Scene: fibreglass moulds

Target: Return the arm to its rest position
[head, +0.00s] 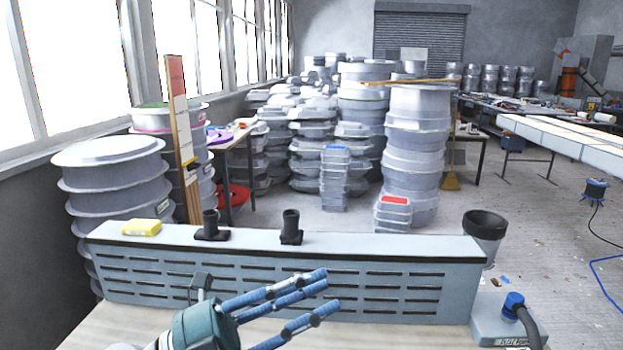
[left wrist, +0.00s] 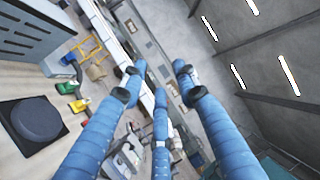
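My left gripper (head: 323,289) is at the bottom centre of the head view, above the wooden bench top and in front of the grey slotted panel. Its three blue fingers point to the right and are spread, with nothing between them. The left wrist view shows the same fingers (left wrist: 157,82) apart and empty, with the room beyond them. The teal wrist body (head: 203,326) sits at the lower left of the fingers. My right gripper is in neither view.
The grey slotted panel (head: 285,276) spans the bench (head: 112,328), with a yellow block (head: 142,228) and two black fittings on top. A machine with a black hose (head: 508,325) stands at right. A black round-topped object (left wrist: 36,118) and small coloured items show in the wrist view.

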